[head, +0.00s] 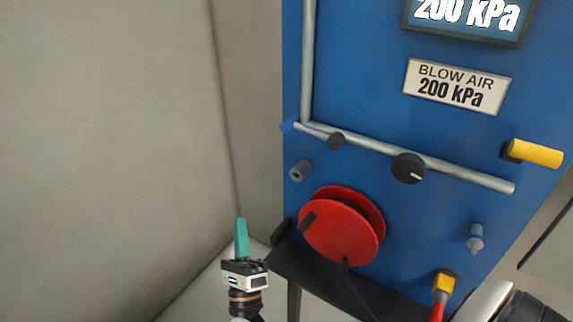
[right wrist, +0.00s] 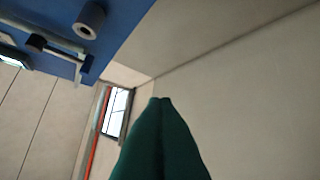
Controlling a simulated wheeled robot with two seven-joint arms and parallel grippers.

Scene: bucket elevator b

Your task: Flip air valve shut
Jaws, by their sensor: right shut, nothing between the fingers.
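A blue panel (head: 390,110) carries a grey air pipe (head: 460,172) that comes down its left side and runs right. Near the pipe's left corner is a small valve with a dark hub (head: 335,140). Its thin lever has a blue tip (head: 289,126), points left and lies roughly in line with the lower pipe. In the right wrist view the blue tip (right wrist: 86,69) and dark hub (right wrist: 36,43) show at upper left. My right gripper (head: 241,220), with green fingers, is shut and empty, below and left of the valve, apart from it. My left gripper is not in view.
A grey stub (head: 300,170) projects just below the lever. A red hose reel (head: 340,228) stands out below it, over a dark shelf (head: 320,277). A black knob (head: 408,168) and a yellow handle (head: 535,152) are farther right. Space left of the panel is free up to the wall.

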